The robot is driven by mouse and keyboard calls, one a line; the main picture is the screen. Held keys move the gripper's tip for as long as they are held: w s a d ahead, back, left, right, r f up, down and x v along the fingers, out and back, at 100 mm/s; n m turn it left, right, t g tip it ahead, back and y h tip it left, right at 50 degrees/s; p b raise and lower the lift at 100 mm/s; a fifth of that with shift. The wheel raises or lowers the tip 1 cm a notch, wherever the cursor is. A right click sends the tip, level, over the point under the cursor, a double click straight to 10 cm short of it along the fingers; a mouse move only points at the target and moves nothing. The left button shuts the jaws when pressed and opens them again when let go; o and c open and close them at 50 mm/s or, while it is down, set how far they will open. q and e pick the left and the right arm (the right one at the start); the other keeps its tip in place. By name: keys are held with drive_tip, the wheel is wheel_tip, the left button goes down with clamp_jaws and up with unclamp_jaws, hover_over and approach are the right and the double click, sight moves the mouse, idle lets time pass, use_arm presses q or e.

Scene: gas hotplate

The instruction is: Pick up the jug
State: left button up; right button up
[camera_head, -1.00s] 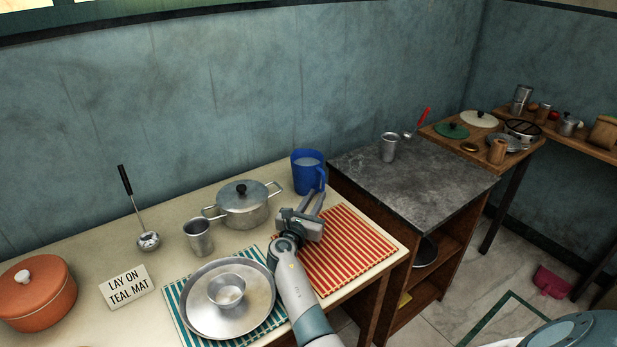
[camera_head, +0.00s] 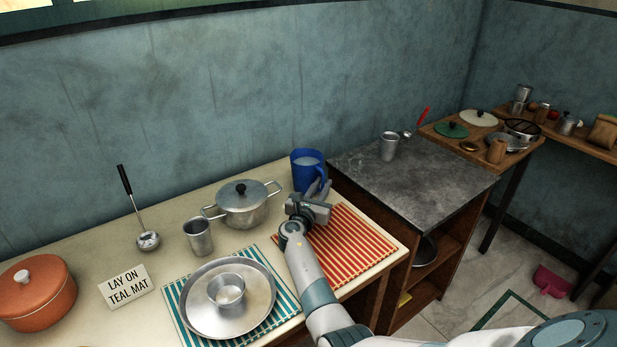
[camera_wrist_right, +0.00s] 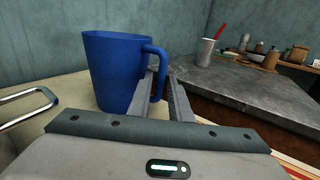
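The blue jug (camera_head: 304,171) stands upright at the back right of the cream table, near the wall, with pale contents visible at its top. In the right wrist view the jug (camera_wrist_right: 115,70) fills the upper left, its handle pointing right. My right gripper (camera_head: 320,187) is at the jug's handle, on its near side. In the wrist view my right gripper (camera_wrist_right: 163,78) has its fingers apart, with the handle showing between them; I cannot tell whether they touch it. My left gripper is not in view.
A lidded steel pot (camera_head: 243,207) stands left of the jug. A red striped mat (camera_head: 350,250) lies beneath my right arm. A steel cup (camera_head: 199,238), a tray (camera_head: 205,325) on a teal mat, a ladle (camera_head: 147,240) and an orange pot (camera_head: 38,297) are further left. A grey counter (camera_head: 415,185) adjoins on the right.

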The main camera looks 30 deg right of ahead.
drive_tip(key=shift+w+d, duration=0.3)
drive_tip(key=shift+d, duration=0.1)
clamp_jaws()
idle(1.1)
idle(0.5)
